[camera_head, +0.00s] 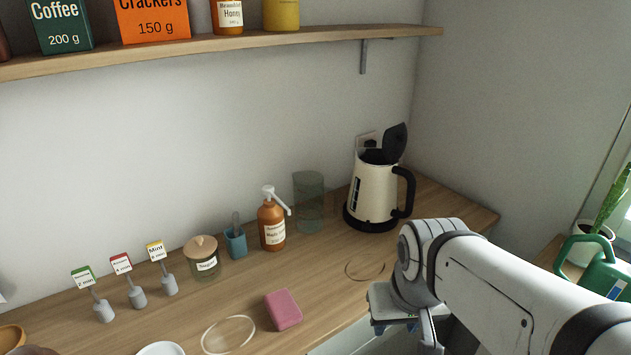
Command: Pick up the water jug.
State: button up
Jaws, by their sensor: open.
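A clear, greenish glass vessel (309,203), which looks like the water jug, stands upright on the wooden counter (235,285) near the wall. It is between the amber pump bottle (272,225) and the cream kettle (371,190). I cannot make out a handle on it. My gripper (396,327) is at the lower right, nearer to me, over the counter's front edge and well apart from the glass vessel. It is open, with nothing seen between its fingers; my arm partly hides it.
The kettle's black lid is up. A pink block (283,309) and a clear round rim (228,334) are on the front counter. A sugar jar (202,258) and blue cup (235,243) stand left. A shelf (220,44) overhangs the back; a green watering can (592,270) is far right.

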aim_at(309, 188)
jog(key=u, duration=0.7)
jog(key=k, duration=1.25)
jog(key=z, duration=0.7)
jog(key=i, duration=0.95)
jog(key=z, duration=0.05)
